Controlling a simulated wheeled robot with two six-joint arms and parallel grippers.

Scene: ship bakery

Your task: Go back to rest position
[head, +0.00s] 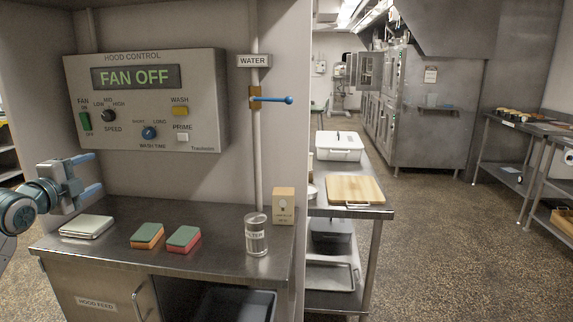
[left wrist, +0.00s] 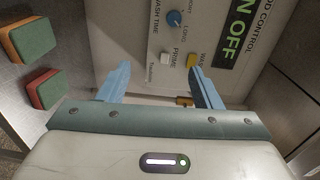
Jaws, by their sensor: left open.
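My left gripper (head: 92,174) is at the left of the head view, in front of the hood control panel's lower left and above the steel counter. Its two blue fingers are apart with nothing between them. In the left wrist view the open fingers (left wrist: 158,85) point at the hood control panel (left wrist: 205,40), apart from its knobs. The panel (head: 205,120) reads FAN OFF, with a green fan switch (head: 85,121), a yellow wash button (head: 180,111) and a white prime button (head: 182,137). My right gripper is not in view.
The counter (head: 215,225) holds folded cloths (head: 87,226), an orange-and-green sponge (head: 147,236), a red-and-green sponge (head: 184,239), a filter jar (head: 256,234) and a small wooden box (head: 283,205). A water pipe with a blue-handled valve (head: 272,99) rises behind. Open floor (head: 440,240) lies right.

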